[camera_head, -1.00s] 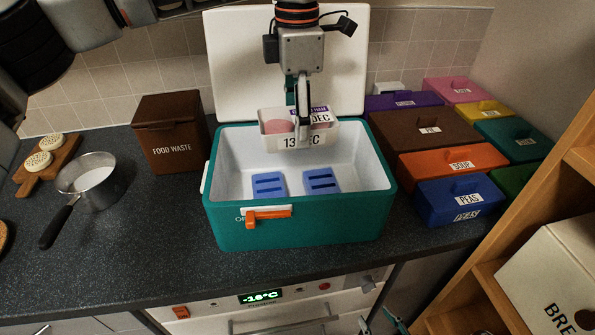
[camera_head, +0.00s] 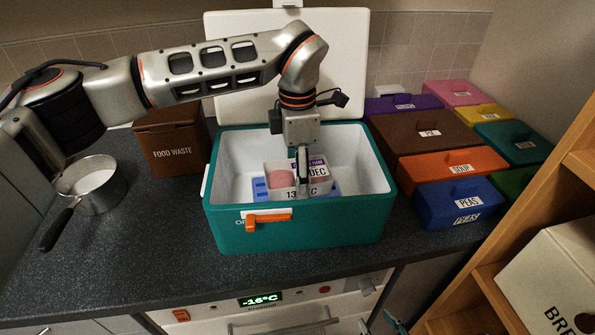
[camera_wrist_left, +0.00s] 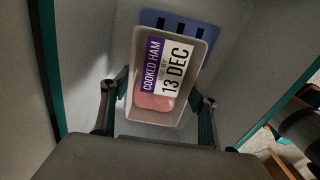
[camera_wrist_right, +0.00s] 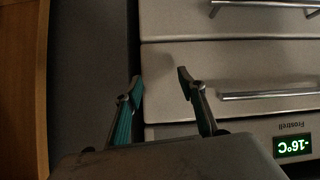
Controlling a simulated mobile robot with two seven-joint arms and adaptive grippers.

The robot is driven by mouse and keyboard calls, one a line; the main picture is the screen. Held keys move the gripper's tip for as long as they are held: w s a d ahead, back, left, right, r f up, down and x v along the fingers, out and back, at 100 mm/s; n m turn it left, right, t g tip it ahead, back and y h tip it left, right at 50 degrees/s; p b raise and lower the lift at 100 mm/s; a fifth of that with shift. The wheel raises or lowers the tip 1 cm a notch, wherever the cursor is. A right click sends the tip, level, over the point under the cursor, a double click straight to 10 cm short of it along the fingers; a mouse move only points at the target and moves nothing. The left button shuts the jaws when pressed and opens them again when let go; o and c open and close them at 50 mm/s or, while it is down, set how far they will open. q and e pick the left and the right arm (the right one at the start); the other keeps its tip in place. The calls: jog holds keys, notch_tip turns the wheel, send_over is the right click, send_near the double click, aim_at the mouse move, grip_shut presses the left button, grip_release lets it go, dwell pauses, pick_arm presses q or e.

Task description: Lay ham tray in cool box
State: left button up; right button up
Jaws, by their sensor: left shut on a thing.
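The ham tray (camera_head: 285,192), a clear tub of pink ham with a white and purple "13 DEC" label, is down inside the teal cool box (camera_head: 300,230). My left gripper (camera_head: 303,192) is shut on the tray, coming from above. In the left wrist view the tray (camera_wrist_left: 153,117) sits between its fingers (camera_wrist_left: 160,95), with a blue ice pack (camera_wrist_left: 207,32) beyond it. Whether the tray touches the packs cannot be told. My right gripper (camera_wrist_right: 163,90) is open and empty before the freezer front; its tip shows at the bottom of the head view (camera_head: 397,322).
The white lid (camera_head: 345,60) stands open behind the box. A food waste bin (camera_head: 172,150) and a saucepan (camera_head: 92,185) are left. Several lidded tubs, including the blue peas tub (camera_head: 460,203), crowd the right. A wooden shelf (camera_head: 500,270) stands front right.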

pick_arm(q)
jog(key=shift+f, duration=0.25)
jog(key=o, duration=1.4)
notch_tip(320, 180, up, 13)
jog(key=shift+f, duration=0.15)
jog(key=shift+s+f, duration=0.1)
